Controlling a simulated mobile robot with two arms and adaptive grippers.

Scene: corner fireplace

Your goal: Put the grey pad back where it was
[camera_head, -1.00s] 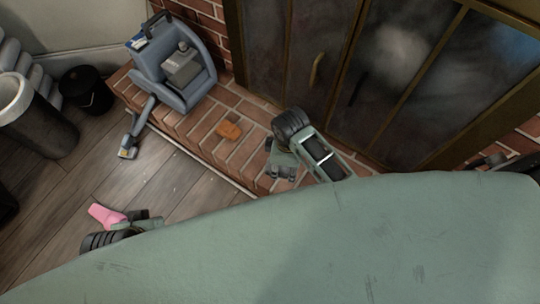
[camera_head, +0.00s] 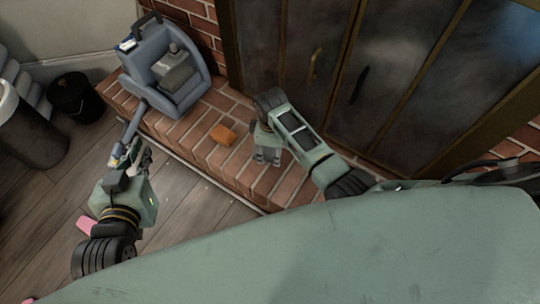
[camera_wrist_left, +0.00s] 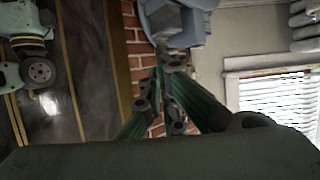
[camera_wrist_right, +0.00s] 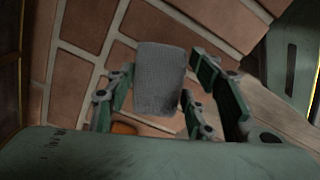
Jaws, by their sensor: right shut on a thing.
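The grey pad (camera_wrist_right: 158,78) is a small, rounded, textured block in the right wrist view. My right gripper (camera_wrist_right: 160,85) is shut on it, with one finger along each side, above the brick hearth. In the head view my right gripper (camera_head: 267,157) is over the hearth, right of the orange block, and I cannot make out the pad there. My left gripper (camera_head: 138,152) is beside the hose nozzle at the hearth's front edge. In the left wrist view its fingers (camera_wrist_left: 163,75) come together at the tips with no held thing visible.
The brick hearth (camera_head: 197,127) holds a blue-grey cleaning machine (camera_head: 140,66) at the left and an orange block (camera_head: 223,134). Glass fireplace doors (camera_head: 300,60) stand behind. A black bin (camera_head: 75,97) and a pink thing (camera_head: 87,226) are on the wooden floor.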

